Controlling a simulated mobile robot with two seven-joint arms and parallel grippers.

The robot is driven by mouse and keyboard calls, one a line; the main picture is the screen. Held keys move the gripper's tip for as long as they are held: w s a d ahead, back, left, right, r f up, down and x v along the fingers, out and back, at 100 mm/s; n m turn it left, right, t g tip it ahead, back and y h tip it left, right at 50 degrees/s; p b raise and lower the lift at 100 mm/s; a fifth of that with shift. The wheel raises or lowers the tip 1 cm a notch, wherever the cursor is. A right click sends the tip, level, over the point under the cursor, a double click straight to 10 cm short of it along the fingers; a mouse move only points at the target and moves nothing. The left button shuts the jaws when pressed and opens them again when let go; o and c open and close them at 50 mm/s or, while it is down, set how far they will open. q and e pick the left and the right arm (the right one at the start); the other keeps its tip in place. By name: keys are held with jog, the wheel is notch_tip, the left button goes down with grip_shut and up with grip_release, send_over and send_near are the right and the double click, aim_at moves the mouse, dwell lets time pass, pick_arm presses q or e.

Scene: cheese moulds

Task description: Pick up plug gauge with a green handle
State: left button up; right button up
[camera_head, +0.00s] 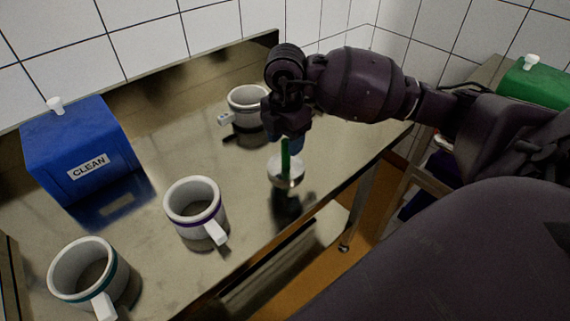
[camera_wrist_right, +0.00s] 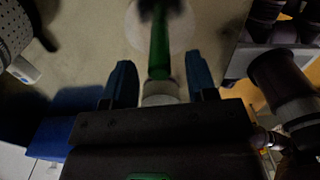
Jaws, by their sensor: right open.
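The plug gauge has an upright green handle (camera_head: 285,157) on a round silvery metal base (camera_head: 286,174). It is near the right front edge of the metal table. My right gripper (camera_head: 288,142) is right above it, and the top of the handle is hidden behind or between the fingers. In the right wrist view the green handle (camera_wrist_right: 160,50) runs between the two blue fingers (camera_wrist_right: 160,82), which stand apart with gaps on both sides. The gripper is open and not closed on the handle. My left gripper is not in view.
White mugs stand on the table: one with a purple band (camera_head: 194,205), one with a teal band (camera_head: 82,270), and one (camera_head: 247,106) behind my right gripper. A blue box marked CLEAN (camera_head: 75,150) is at the left. A green box (camera_head: 535,85) is at the far right.

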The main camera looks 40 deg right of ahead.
aim_at(286, 150)
notch_tip(286, 150, down, 4)
jog(key=shift+d+r+b, duration=0.1)
jog(key=shift+r+b, duration=0.1)
jog(key=shift+b, duration=0.1)
jog(key=shift+r, duration=0.1)
grip_shut()
